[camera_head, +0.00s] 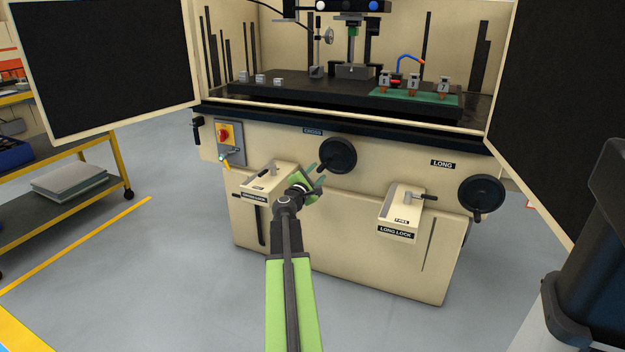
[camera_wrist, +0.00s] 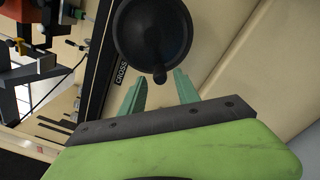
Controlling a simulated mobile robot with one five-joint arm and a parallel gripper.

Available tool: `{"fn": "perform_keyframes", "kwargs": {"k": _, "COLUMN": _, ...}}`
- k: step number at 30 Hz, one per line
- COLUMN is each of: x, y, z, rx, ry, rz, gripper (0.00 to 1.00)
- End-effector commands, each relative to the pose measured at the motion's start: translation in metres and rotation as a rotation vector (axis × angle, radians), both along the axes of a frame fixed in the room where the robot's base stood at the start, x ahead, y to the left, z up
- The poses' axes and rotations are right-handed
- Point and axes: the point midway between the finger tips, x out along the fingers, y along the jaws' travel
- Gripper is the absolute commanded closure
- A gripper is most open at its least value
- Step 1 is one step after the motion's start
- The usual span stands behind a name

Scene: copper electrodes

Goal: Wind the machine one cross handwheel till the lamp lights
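The cross handwheel (camera_head: 338,156) is a round black wheel on the cream machine front, beside the CROSS label (camera_head: 313,132). In the wrist view the wheel (camera_wrist: 150,28) fills the top middle, and its small round handle (camera_wrist: 160,77) sits at its lower rim. My gripper (camera_head: 316,180) is just left of and below the wheel in the head view. In the wrist view my gripper (camera_wrist: 158,88) has its two green fingers apart, with the handle at or just beyond the gap. I cannot tell whether they touch it. No lit lamp is clearly identifiable.
The LONG handwheel (camera_head: 481,194) is at the right. Lock boxes with levers jut out at the left (camera_head: 268,176) and right (camera_head: 402,208) of my arm. A red switch (camera_head: 225,134) is on the left panel. Open doors flank the machine. The grey floor before it is clear.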

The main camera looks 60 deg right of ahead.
Motion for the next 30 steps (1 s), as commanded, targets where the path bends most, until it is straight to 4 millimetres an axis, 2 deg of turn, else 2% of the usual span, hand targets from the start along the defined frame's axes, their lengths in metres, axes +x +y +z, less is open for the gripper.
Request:
{"fn": "perform_keyframes", "kwargs": {"k": 3, "x": 0.001, "y": -0.014, "z": 0.0, "rx": 0.0, "ry": 0.0, "rz": -0.001, "gripper": 0.62}}
{"fn": "perform_keyframes", "kwargs": {"k": 20, "x": 0.0, "y": -0.019, "z": 0.0, "rx": 0.0, "ry": 0.0, "rz": -0.001, "gripper": 0.62}}
{"fn": "perform_keyframes", "kwargs": {"k": 21, "x": 0.0, "y": -0.019, "z": 0.0, "rx": 0.0, "ry": 0.0, "rz": -0.001, "gripper": 0.63}}
{"fn": "perform_keyframes", "kwargs": {"k": 30, "x": 0.0, "y": -0.019, "z": 0.0, "rx": 0.0, "ry": 0.0, "rz": -0.002, "gripper": 1.0}}
